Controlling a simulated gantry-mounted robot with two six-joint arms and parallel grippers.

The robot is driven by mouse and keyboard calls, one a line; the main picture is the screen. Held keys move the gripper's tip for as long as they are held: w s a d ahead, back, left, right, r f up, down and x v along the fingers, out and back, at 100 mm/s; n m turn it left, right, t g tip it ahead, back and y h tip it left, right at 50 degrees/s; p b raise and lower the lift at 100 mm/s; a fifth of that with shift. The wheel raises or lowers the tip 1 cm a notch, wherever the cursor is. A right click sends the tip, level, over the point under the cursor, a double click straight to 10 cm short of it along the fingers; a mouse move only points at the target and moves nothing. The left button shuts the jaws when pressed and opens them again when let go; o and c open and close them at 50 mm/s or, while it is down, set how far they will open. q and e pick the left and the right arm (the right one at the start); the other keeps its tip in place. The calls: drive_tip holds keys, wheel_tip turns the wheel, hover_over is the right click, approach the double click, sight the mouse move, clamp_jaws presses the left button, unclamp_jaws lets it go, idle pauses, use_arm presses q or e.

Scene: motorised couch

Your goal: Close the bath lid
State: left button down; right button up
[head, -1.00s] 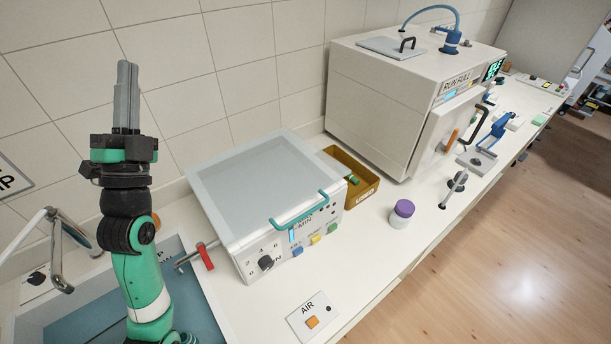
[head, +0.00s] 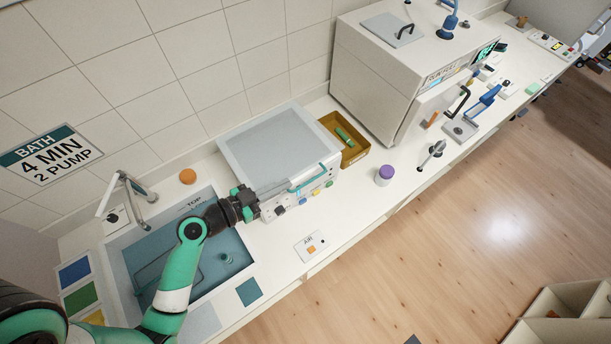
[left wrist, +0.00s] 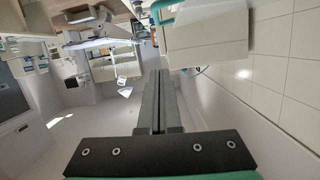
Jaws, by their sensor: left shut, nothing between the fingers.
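The bath is a white box (head: 328,180) on the counter in the middle of the head view, with knobs and coloured buttons on its front. Its lid (head: 272,143) is a pale grey panel with a light frame, lying nearly flat over the top. I cannot tell whether it rests fully down. A teal handle (head: 318,177) runs along its front edge. My left gripper (head: 268,191) is at the bath's front left corner, pointing right towards the handle. Its grey fingers are shut and empty in the left wrist view (left wrist: 160,100). My right gripper is not in view.
A sink (head: 140,265) with a tap (head: 130,195) lies left of the bath. An ochre bin (head: 352,151) stands right of it, before a large white machine (head: 375,85). A purple-capped jar (head: 385,174) and AIR panel (head: 311,246) are on the counter in front.

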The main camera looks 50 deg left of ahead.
use_arm(q)
drive_tip(key=p, duration=0.1)
hover_over(305, 184)
drive_tip(key=f, duration=0.2)
drive_tip(key=shift+f+b, duration=0.45)
drive_tip(key=shift+f, duration=1.5)
